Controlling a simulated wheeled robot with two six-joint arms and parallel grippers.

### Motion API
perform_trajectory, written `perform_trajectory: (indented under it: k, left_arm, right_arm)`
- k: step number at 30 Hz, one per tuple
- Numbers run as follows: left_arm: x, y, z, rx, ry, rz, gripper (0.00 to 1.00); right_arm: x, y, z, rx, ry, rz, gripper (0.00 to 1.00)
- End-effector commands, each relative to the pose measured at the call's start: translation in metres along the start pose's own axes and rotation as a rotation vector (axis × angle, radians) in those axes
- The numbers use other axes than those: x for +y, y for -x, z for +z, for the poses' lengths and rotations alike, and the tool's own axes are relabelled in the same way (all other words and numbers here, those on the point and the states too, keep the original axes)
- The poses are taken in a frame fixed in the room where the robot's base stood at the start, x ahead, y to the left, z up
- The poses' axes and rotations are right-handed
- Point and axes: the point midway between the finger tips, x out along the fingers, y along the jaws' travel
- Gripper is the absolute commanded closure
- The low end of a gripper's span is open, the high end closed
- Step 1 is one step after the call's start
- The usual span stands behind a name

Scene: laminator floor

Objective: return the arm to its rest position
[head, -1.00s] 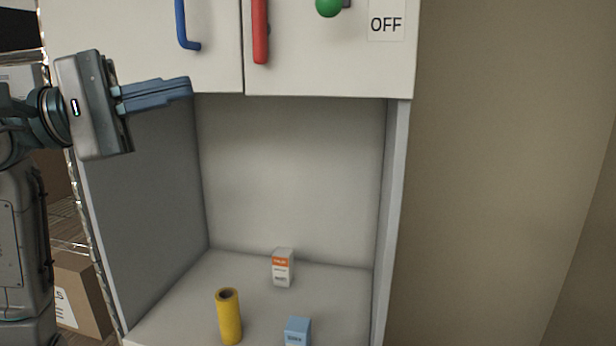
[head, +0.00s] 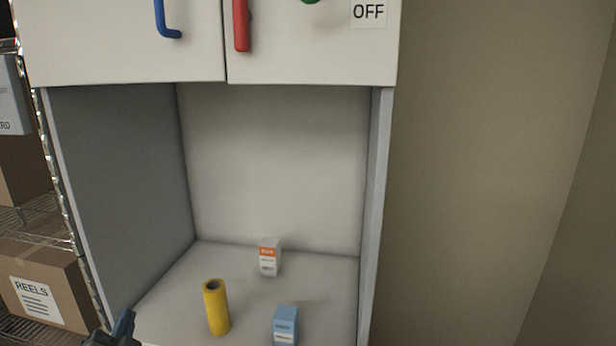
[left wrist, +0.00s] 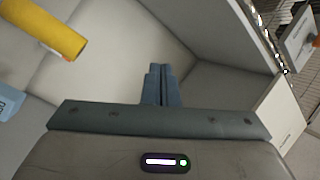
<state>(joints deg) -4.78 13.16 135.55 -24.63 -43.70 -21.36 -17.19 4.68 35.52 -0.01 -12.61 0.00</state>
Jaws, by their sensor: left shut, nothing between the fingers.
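The rest of the left arm is out of the head view. My right gripper is in neither view.
An open cabinet bay (head: 280,160) holds a yellow roll (head: 217,308), a white-and-orange box (head: 269,258) and a blue box (head: 285,326). Above hang a blue handle (head: 162,20) and a red handle (head: 240,25). A wire rack with a REELS carton (head: 45,297) stands left.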

Motion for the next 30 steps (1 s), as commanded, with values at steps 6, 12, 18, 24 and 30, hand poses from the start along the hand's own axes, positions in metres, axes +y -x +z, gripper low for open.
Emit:
perform_trajectory:
  k: [6,12,18,24,30]
  left_arm:
    - [0.104,0.09,0.093,-0.424,0.266,0.377,1.0]
    - [0.155,0.175,0.134,-0.729,0.4,0.59,1.0]
    - [0.18,0.249,0.154,-0.967,0.471,0.735,1.0]
    - [0.213,0.27,0.18,-1.078,0.491,0.789,1.0]
    - [0.263,0.259,0.221,-1.099,0.486,0.793,1.0]
  right_arm:
    - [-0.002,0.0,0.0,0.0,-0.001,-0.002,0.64]
    - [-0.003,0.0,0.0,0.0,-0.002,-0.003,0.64]
    - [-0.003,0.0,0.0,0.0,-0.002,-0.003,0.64]
    - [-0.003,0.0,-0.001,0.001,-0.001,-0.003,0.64]
    - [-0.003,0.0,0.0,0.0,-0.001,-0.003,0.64]
